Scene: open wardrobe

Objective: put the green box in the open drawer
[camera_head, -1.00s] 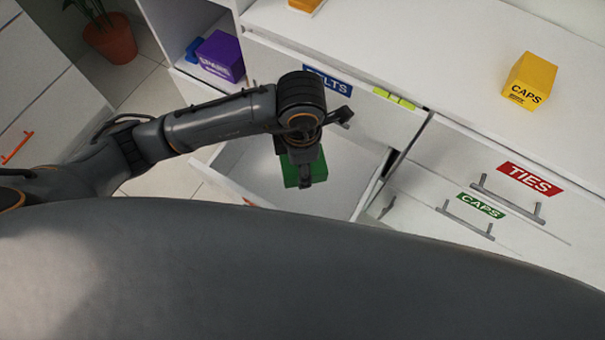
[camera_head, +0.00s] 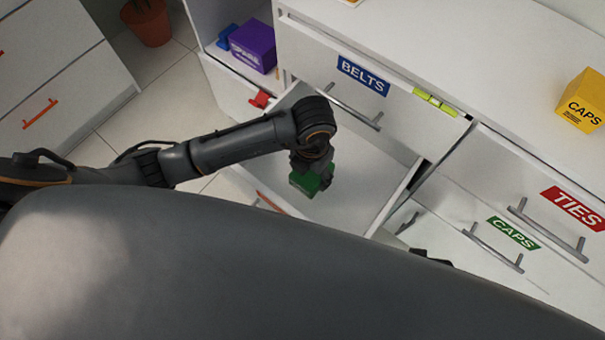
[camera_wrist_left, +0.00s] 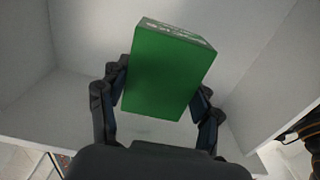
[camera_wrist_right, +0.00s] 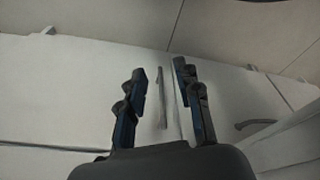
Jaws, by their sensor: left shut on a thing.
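The green box (camera_head: 305,183) is in my left gripper (camera_head: 314,176), within the outline of the open white drawer (camera_head: 365,207) in the head view. In the left wrist view the green box (camera_wrist_left: 168,72) sits tilted between the two fingers of the left gripper (camera_wrist_left: 160,95), with white drawer walls around it. I cannot tell whether the box touches the drawer floor. My right gripper (camera_wrist_right: 160,98) shows in the right wrist view, its fingers apart with nothing between them, over a white front with a thin grey handle. In the head view most of it is hidden behind my body.
A closed BELTS drawer (camera_head: 345,90) is above the open one. Drawers labelled TIES (camera_head: 573,208) and CAPS (camera_head: 513,233) are at right. A yellow box (camera_head: 581,101) stands on the top. A purple box (camera_head: 253,47) sits on a shelf at left.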

